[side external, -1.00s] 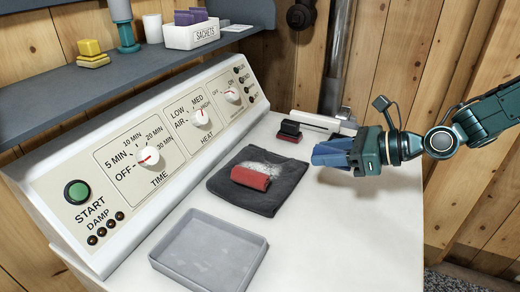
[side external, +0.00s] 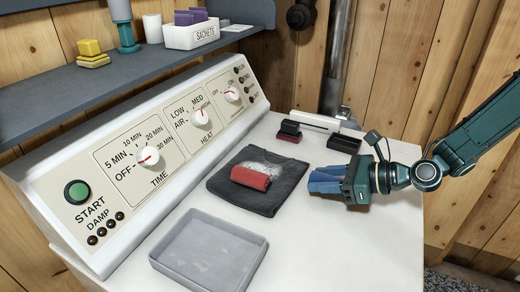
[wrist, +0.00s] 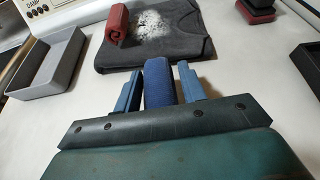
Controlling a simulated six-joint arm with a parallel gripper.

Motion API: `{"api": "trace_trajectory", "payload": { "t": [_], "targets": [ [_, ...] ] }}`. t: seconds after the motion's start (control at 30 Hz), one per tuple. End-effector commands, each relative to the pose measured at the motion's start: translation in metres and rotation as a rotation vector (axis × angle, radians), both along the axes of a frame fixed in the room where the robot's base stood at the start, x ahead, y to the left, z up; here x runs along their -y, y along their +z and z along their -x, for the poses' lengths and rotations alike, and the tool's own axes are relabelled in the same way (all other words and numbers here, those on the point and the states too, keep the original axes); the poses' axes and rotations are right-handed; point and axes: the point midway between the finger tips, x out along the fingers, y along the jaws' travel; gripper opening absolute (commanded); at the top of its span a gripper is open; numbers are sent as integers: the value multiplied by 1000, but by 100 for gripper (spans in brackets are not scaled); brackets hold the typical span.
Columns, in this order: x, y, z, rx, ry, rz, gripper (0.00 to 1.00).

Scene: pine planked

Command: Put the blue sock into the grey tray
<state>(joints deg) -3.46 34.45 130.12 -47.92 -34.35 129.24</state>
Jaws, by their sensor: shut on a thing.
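The blue sock (wrist: 158,88) is a rolled bundle held between the two blue fingers of my gripper (wrist: 159,78). In the side external view, my gripper (side external: 323,180) is over the right part of the white top, right of the dark cloth; the sock is hard to tell apart from the similarly blue fingers there. The grey tray (side external: 178,262) is at the front left of the top and looks empty. It also shows at the left of the wrist view (wrist: 20,92).
A red rolled sock (side external: 250,178) lies on a dark folded cloth (side external: 230,190) with white lint. The control panel (side external: 130,160) rises along the left.

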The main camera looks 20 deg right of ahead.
Motion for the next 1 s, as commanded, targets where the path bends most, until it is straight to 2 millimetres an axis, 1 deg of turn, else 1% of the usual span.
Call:
{"api": "trace_trajectory", "payload": {
  "t": [0.1, 0.2, 0.67, 0.7, 0.77, 0.8, 1.0],
  "targets": [
    [0, -11, 0, -4, 0, -1, 15],
    [0, -15, 0, -1, -1, 0, 15],
    [0, -19, 0, -1, 0, -1, 15],
    [0, -19, 0, 0, 0, 0, 48],
    [0, -19, 0, 0, 0, 0, 60],
    [0, -19, 0, 0, 0, 0, 62],
    [0, -19, 0, 0, 0, 0, 62]
  ]
}}
